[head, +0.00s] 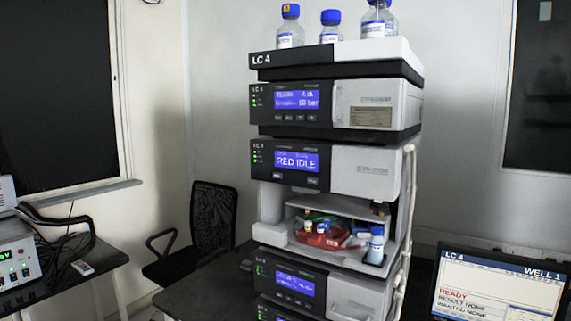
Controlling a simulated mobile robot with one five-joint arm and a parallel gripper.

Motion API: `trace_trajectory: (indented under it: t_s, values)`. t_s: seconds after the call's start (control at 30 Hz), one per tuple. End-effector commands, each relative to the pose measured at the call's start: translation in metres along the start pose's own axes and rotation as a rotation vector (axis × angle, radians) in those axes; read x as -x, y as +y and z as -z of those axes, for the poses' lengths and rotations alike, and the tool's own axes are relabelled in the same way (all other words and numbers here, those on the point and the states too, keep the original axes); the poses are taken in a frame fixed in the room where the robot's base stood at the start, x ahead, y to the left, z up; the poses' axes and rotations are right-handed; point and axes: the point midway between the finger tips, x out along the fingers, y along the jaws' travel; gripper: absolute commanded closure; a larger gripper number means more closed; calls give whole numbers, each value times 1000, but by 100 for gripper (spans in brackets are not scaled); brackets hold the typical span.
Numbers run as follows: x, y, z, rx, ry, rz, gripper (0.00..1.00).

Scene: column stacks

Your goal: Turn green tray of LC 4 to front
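The LC 4 stack (330,160) stands in the middle of the head view. Its open sampler bay (292,246) holds a round carrier with coloured trays. The red tray (318,240) is at the front of the bay. The green tray (304,219) shows behind it, toward the back left, partly hidden by vials. The sampler's display (297,162) above the bay reads "RED IDLE". My gripper is not in view.
Blue-capped bottles (330,27) stand on the stack's top. A monitor (498,285) at lower right reads LC 4, WELL 1, READY. A black chair (212,217) and an instrument (15,252) are left.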

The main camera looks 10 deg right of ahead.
Motion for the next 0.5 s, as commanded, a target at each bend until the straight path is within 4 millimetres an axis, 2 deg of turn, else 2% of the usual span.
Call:
trace_trajectory:
  t_s: [0.2,0.33,0.5]
  values:
    - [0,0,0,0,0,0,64]
    - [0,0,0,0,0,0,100]
    - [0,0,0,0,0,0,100]
